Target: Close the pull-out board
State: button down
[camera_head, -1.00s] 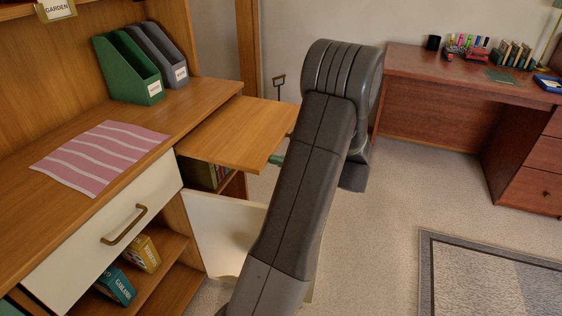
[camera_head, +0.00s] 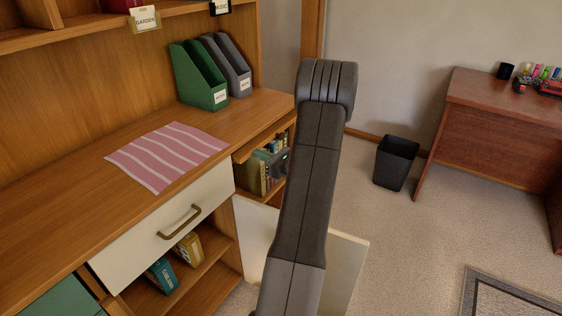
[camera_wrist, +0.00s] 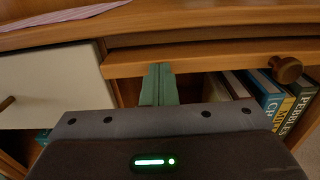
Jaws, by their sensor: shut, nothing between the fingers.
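The pull-out board (camera_head: 262,139) is a wooden slab under the right part of the desk top. In the head view only its narrow front edge shows, close to the line of the desk top. In the wrist view its front edge (camera_wrist: 215,57) runs across the picture, with a round brown knob (camera_wrist: 287,69) at the right. My gripper (camera_wrist: 159,72) has its green fingers shut together and empty. The fingertips are at the board's front edge, left of the knob; whether they touch it I cannot tell. My arm hides part of the area in the head view.
Books (camera_head: 262,178) stand in the compartment below the board. An open white cabinet door (camera_head: 345,270) sticks out below, behind my arm. The desk top holds a striped pink cloth (camera_head: 167,155) and file holders (camera_head: 200,78). A black bin (camera_head: 396,163) stands on open floor at right.

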jog(key=x, duration=0.3)
jog(key=shift+d+r, duration=0.1)
jog(key=shift+r, duration=0.1)
dwell(0.3)
jog(key=v, duration=1.4)
jog(key=shift+f+p, duration=0.25)
jog(key=shift+p, duration=0.15)
jog(key=shift+s, duration=0.1)
jog(key=x, duration=1.3)
jog(key=shift+b, duration=0.45)
